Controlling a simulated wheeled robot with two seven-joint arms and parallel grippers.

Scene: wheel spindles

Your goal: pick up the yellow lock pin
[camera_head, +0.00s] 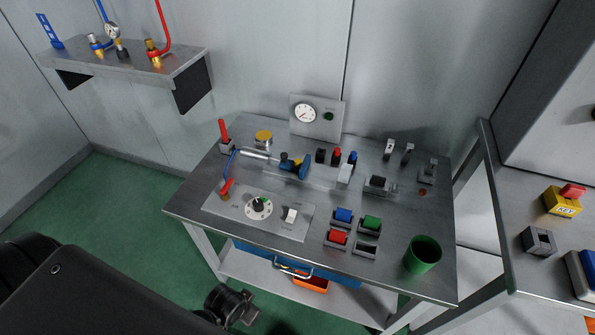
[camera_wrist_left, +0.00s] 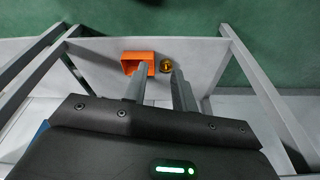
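In the left wrist view, a small round yellow object with a dark centre (camera_wrist_left: 166,66) lies on the grey lower shelf, just right of an orange bin (camera_wrist_left: 138,57). It may be the yellow lock pin, but it is too small to tell. My left gripper (camera_wrist_left: 160,80) is open and empty, its two fingers apart, with the yellow object seen just beyond the gap. In the head view my left gripper (camera_head: 232,304) is low at the table's front left. The yellow object is not visible there. My right gripper is not in view.
The steel workbench (camera_head: 400,280) carries levers, switches, coloured blocks and a green cup (camera_head: 422,254). Below its front edge are a blue drawer (camera_head: 335,279) and the lower shelf (camera_head: 250,268) with the orange bin (camera_head: 312,284). A side table (camera_head: 520,285) stands at right.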

